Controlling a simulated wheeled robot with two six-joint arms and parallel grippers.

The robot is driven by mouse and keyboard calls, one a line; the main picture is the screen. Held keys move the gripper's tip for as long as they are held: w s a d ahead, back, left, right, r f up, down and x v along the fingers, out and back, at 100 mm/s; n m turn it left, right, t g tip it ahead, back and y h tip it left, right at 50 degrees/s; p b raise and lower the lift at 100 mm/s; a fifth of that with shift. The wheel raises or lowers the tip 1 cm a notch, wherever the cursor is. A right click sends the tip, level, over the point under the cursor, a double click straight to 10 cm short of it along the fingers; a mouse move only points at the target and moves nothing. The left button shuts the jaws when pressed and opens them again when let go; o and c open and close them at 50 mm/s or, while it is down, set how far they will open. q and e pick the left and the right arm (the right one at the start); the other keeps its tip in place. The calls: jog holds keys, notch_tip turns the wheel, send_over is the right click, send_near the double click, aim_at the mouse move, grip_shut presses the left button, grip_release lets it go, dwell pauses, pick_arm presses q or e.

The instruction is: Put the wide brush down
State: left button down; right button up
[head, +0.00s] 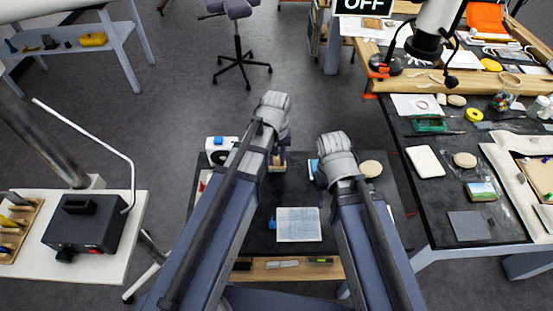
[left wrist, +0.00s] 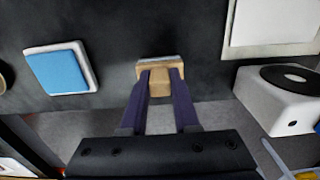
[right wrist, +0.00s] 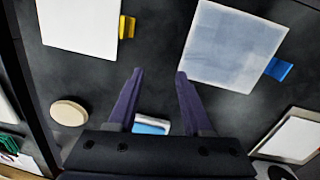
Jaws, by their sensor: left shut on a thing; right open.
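The wide brush (left wrist: 152,72) shows in the left wrist view as a pale wooden piece with a grey edge at its far end. My left gripper (left wrist: 160,86) is shut on it, one dark finger on each side. In the head view a tan part of the brush (head: 277,167) shows just below my left wrist, over the dark table (head: 255,240). I cannot tell whether the brush touches the table. My right gripper (right wrist: 160,75) is open and empty above the table, with bare dark surface between its fingertips.
A pale sheet (head: 298,226) with a blue tab lies at the table's near side. A white device with a black disc (left wrist: 285,100), a blue-topped white block (left wrist: 62,70) and a round tan disc (head: 371,169) stand around. Bare dark surface shows between them.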

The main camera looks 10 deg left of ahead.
pick_arm(q)
jog(key=shift+f, duration=0.25)
pick_arm(e)
jog(key=shift+f, duration=0.2)
pick_arm(q)
jog(key=c, duration=0.7)
grip_release()
jog(key=shift+r, duration=0.1)
jog(key=shift+o, duration=0.2)
jog(key=shift+r, duration=0.1)
pick_arm(e)
jog(key=shift+r, duration=0.15)
pick_arm(q)
notch_tip(320, 180, up, 12)
jog(key=p, duration=1.2)
jog(key=s+d+m+y, duration=0.1)
jog(key=s+d+m, duration=0.4)
jog(key=s, duration=0.6)
jog(key=shift+s+m, duration=0.4)
jog(key=shift+m, duration=0.2)
pick_arm(e)
notch_tip(320, 180, up, 12)
pick_arm(q)
jog(key=shift+r, duration=0.1)
